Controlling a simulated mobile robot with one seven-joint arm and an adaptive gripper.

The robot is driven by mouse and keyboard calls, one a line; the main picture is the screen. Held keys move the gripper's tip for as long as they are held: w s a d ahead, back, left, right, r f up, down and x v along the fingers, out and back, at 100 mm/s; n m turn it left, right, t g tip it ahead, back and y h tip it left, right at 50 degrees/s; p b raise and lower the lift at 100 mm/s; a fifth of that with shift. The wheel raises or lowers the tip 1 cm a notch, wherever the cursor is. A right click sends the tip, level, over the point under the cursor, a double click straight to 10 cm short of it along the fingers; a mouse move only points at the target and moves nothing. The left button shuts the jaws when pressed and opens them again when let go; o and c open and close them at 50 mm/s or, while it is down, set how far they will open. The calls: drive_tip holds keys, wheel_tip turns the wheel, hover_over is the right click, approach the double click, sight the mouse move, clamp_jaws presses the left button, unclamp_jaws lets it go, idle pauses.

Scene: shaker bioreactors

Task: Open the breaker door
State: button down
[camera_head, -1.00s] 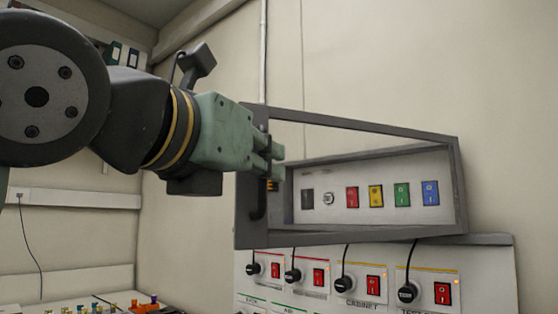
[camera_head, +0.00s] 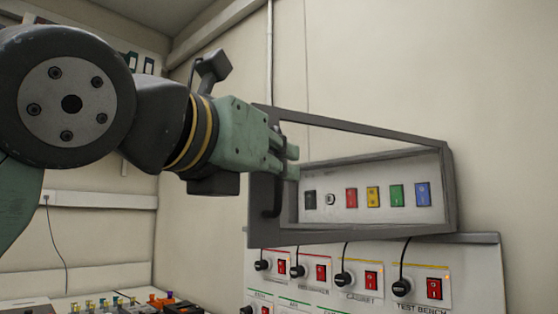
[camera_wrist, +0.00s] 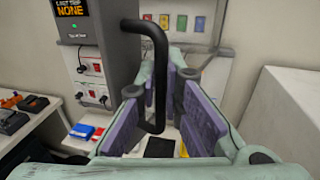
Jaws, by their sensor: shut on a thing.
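The breaker door (camera_head: 265,228) is a dark grey frame with a window-like opening. Its left side stands out from the wall, so it looks ajar, with its right end at the breaker box. Its dark bar handle (camera_head: 271,199) is on the left side of the frame. My gripper (camera_head: 292,160) is at this handle. In the wrist view, the black handle (camera_wrist: 160,75) runs between the purple-padded fingers (camera_wrist: 160,112), which are closed on it. The breaker box's switch panel (camera_head: 380,208) shows through the frame, with coloured switches. The contact points are partly hidden in the head view.
Below the door is a white panel (camera_head: 322,285) with red switches and black knobs. A bench with small coloured items (camera_head: 165,300) is at lower left. In the wrist view, a white block (camera_wrist: 290,110) stands at right. The wall right of the door is clear.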

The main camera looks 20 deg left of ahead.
drive_tip(key=c, duration=1.7)
unclamp_jaws()
drive_tip(key=shift+s, duration=0.1)
drive_tip(key=s+a, duration=0.1)
drive_tip(key=s, duration=1.1)
drive_tip(key=shift+w, duration=0.1)
